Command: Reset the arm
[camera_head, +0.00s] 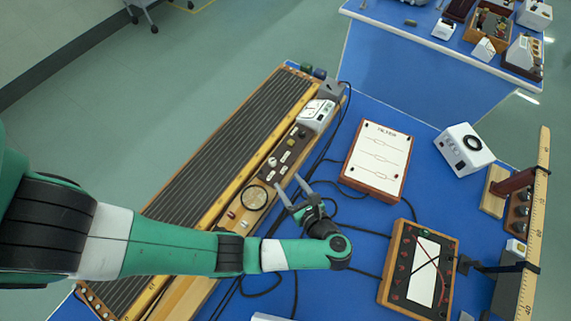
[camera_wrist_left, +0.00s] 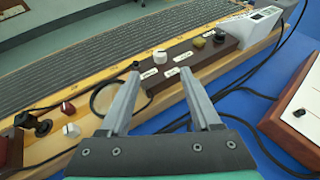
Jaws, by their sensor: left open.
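My left arm, green and white, comes in from the left in the head view. Its gripper (camera_head: 290,190) is open and empty, above the near edge of a long wooden bench instrument (camera_head: 219,209). In the left wrist view the two grey fingers of the gripper (camera_wrist_left: 163,98) are spread apart, with nothing between them. They point towards a dark control panel (camera_wrist_left: 190,62) with knobs and white labels, which also shows in the head view (camera_head: 283,160). I cannot tell the exact height of the fingertips above the panel. My right gripper is not seen.
A long ruler (camera_head: 537,220) is at the right. Black cables cross the table near my gripper.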

